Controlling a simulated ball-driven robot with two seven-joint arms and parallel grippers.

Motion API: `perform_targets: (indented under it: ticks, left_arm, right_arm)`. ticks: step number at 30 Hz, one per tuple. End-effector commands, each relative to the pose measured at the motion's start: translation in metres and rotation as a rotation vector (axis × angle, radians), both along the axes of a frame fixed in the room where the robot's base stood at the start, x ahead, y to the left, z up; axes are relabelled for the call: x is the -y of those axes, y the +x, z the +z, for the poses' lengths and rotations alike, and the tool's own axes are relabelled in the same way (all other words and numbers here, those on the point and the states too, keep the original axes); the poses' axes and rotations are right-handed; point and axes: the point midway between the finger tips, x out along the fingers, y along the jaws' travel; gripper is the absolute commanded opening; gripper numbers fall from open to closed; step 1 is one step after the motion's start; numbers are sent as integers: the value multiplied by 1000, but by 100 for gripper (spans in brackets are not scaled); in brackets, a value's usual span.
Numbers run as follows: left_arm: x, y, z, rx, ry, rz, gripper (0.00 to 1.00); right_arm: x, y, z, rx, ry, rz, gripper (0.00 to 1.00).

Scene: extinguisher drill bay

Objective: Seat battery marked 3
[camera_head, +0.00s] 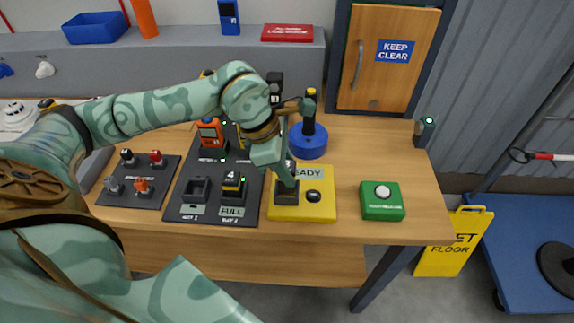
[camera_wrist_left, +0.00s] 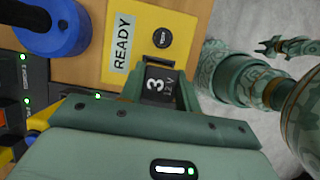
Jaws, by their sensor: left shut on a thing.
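My left gripper (camera_head: 287,187) is shut on the battery marked 3 (camera_wrist_left: 157,85), a dark block with a white 3 and "12V" in the left wrist view. In the head view the battery (camera_head: 287,197) is a dark block low over the yellow pad (camera_head: 325,211), left of its black knob. The pad carries a READY label (camera_wrist_left: 121,42). I cannot tell whether the battery is fully down, as the fingers hide part of it. What looks like my right gripper (camera_wrist_left: 272,48) shows small in the left wrist view; its jaws are unclear.
The black charger plate (camera_head: 213,213) has an empty left bay (camera_head: 195,190) and a battery marked 4 (camera_head: 232,186) over a FULL label. A green box with a white button (camera_head: 383,201) stands right. A blue round base (camera_head: 308,145) holds a dark upright device behind.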

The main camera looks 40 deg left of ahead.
Motion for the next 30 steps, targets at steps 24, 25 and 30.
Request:
perform_targets:
  ticks: [24,25,30]
  left_arm:
    - [0,0,-9,-1,-1,1,1]
    - [0,0,-9,-1,-1,1,1]
    - [0,0,-12,-2,0,1,1]
  right_arm:
    - [-1,-1,-6,-3,1,-2,36]
    - [-1,-1,-6,-3,1,-2,36]
    - [-1,-2,-8,-4,1,-2,36]
